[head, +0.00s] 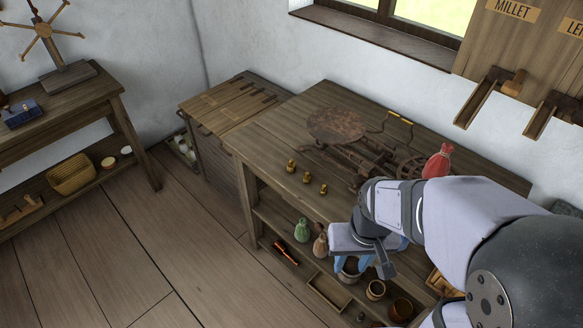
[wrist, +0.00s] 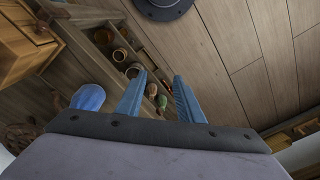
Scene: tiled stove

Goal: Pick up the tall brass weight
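Three small brass weights stand in a slanting row on the wooden table (head: 262,148) in the head view: a back left one (head: 291,166), a middle one (head: 307,177) and a front right one (head: 323,190). They look close in size there, and I cannot tell for sure which is tallest. My gripper (head: 362,264) is in front of the table's front edge, to the right of and nearer than the weights. In the wrist view my gripper (wrist: 158,77) has its blue fingers apart with nothing held between them. No brass weight can be made out in the wrist view.
A rusty balance with a round plate (head: 337,124) stands behind the weights. A red sack (head: 438,161) is at its right. The lower shelf holds a green sack (head: 303,229), a brown sack (head: 320,243) and several pots. The table's left end is clear.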

